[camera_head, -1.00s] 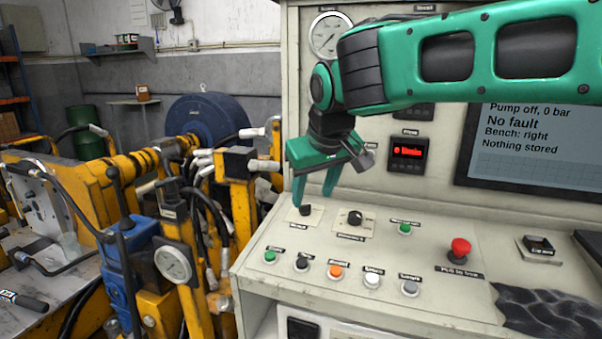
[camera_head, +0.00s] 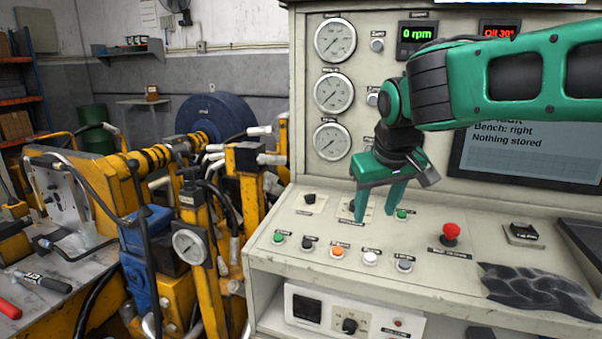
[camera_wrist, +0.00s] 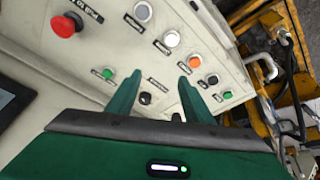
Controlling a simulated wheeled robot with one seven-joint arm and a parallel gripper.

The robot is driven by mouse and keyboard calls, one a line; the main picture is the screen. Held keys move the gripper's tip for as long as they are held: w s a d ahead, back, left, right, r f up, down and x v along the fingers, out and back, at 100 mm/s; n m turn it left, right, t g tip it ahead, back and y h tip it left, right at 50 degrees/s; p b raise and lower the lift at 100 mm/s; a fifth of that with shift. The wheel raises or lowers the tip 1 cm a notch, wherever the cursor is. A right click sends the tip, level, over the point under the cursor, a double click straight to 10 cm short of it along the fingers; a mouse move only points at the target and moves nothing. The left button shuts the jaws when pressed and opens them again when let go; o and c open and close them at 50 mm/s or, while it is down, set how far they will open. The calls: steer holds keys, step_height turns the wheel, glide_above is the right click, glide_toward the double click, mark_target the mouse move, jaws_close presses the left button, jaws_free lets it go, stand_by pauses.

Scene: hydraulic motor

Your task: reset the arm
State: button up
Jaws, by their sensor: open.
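My gripper (camera_head: 378,207) is green and hangs fingers-down over the control panel (camera_head: 300,228), near the middle selector knob and the upper green button (camera_head: 402,214). Its two fingers are apart with nothing between them. In the wrist view the open fingers (camera_wrist: 157,92) point across the panel, and a black knob (camera_wrist: 146,98) shows between them. I cannot tell whether the fingertips touch the panel. One finger partly hides the middle knob in the head view. My arm reaches in from the right, in front of the screen (camera_head: 530,150).
A red mushroom button (camera_head: 451,232) stands up right of the gripper. A row of buttons, including an orange one (camera_head: 337,251), lies along the panel's front. Gauges (camera_head: 335,40) are on the upright face. Yellow machinery with hoses (camera_head: 190,215) crowds the left.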

steer(key=s+d+f+m, duration=0.1)
steer(key=d, duration=0.3)
steer(key=s+d+f+g, duration=0.1)
steer(key=s+d, duration=0.1)
steer(key=d, duration=0.2)
steer(key=s+d+f+m+h, duration=0.1)
steer(key=s+d, duration=0.1)
steer(key=d, duration=0.2)
steer(key=shift+s+f+m, duration=0.2)
steer(key=shift+s+m, duration=0.05)
steer(key=shift+m, duration=0.05)
steer(key=s+d+f, duration=0.1)
steer(key=s+d, duration=0.1)
steer(key=s+d+f+m+g, duration=0.1)
steer(key=s+d, duration=0.1)
steer(key=d, duration=0.1)
steer(key=s+d+f+m, duration=0.1)
steer(key=s+d, duration=0.1)
steer(key=shift+s+d+f+g, duration=0.1)
steer(key=shift+s+d+g, duration=0.1)
steer(key=shift+s+g, duration=0.15)
steer(key=s+d+f+m+g, duration=0.1)
steer(key=s+d+f+m, duration=0.1)
steer(key=s, duration=0.6)
steer(key=s+d+f+m+g+y, duration=0.1)
steer(key=s+d+f, duration=0.3)
steer(key=s, duration=0.5)
steer(key=shift+f+m, duration=0.65)
steer(key=shift+m, duration=0.15)
